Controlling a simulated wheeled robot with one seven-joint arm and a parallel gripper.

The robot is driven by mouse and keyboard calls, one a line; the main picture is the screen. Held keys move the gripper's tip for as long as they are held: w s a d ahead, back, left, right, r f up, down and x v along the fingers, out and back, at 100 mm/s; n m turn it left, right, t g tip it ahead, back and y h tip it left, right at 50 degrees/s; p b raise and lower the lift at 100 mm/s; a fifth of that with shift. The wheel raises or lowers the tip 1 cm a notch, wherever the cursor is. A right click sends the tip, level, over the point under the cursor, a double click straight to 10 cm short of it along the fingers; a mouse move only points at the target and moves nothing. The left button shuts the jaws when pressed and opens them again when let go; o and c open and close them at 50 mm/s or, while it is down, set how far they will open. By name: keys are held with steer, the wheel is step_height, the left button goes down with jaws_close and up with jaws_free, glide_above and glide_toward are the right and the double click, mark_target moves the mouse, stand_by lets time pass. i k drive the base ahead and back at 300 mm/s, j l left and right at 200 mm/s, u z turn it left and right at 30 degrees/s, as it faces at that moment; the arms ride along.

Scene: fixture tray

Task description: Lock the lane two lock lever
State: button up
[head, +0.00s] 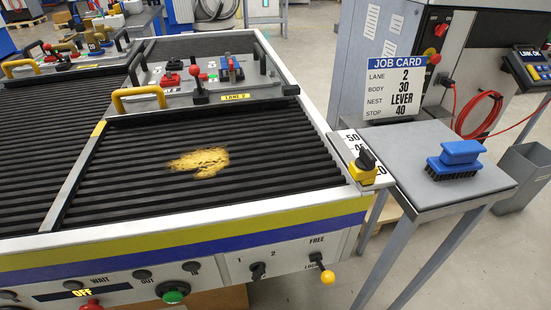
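The lock lever (328,277) has a yellow ball knob on a dark arm and sits at the right end of the front panel (215,268). FREE is printed above its pivot and LOCK, partly covered, beside its arm. The lever points down and to the right. Lane two (280,150) is the right-hand ribbed black lane, with a yellow LANE 2 label (235,97). A fixture tray (150,97) with a yellow handle, red parts and a red-knobbed lever stands at its far part. My gripper is not in view.
Golden shavings (200,162) lie on lane two. A yellow-black stop knob (365,165) is at the right rail. A grey side table (410,150) holds a blue brush (457,160) and job card (392,85). A selector (257,270) and green button (173,292) are left of the lever.

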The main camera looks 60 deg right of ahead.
mark_target(328, 277)
steer(key=k+l, duration=0.1)
steer(key=k, duration=0.35)
steer(key=k+l+z, duration=0.1)
steer(key=k, duration=0.4)
